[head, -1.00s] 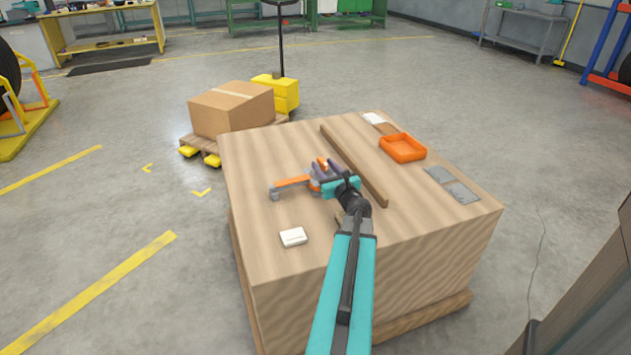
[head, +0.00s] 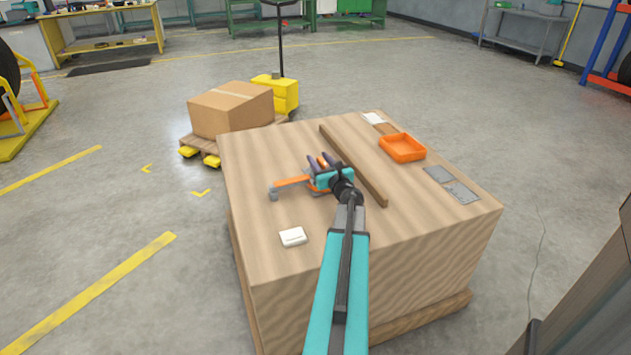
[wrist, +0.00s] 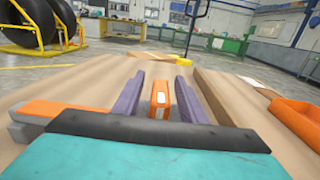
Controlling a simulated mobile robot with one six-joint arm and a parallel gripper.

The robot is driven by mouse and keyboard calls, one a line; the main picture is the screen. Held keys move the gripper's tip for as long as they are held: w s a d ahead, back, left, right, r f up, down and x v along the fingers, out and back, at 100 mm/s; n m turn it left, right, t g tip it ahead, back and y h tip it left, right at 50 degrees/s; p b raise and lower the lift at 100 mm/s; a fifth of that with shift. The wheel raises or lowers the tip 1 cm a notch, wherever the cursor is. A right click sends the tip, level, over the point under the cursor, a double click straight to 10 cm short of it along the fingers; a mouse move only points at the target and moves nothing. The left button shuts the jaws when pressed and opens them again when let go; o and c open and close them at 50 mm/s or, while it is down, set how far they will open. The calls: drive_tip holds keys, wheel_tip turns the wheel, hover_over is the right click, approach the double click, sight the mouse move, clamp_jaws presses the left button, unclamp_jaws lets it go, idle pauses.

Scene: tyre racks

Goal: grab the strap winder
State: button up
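The strap winder, an orange and grey tool, lies on the wooden crate top; its orange bar (head: 292,182) with a grey end shows left of my gripper in the head view. In the wrist view, an orange upright part with a pale label (wrist: 160,98) stands between the two purple fingers. My gripper (head: 319,161) is open, low over the tool, with a gap between each finger and that part. The bar also shows at the left in the wrist view (wrist: 50,109). My gripper body hides the middle of the tool.
A long wooden strip (head: 355,168) lies just right of my gripper. An orange tray (head: 402,147), a grey plate (head: 452,184) and a small white box (head: 292,237) are also on the crate top (head: 268,215). The front left of the top is mostly clear.

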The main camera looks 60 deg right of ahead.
idle(0.3)
clamp_jaws()
idle(0.3)
wheel_tip(320, 180, up, 10)
drive_tip(key=shift+p, duration=1.2)
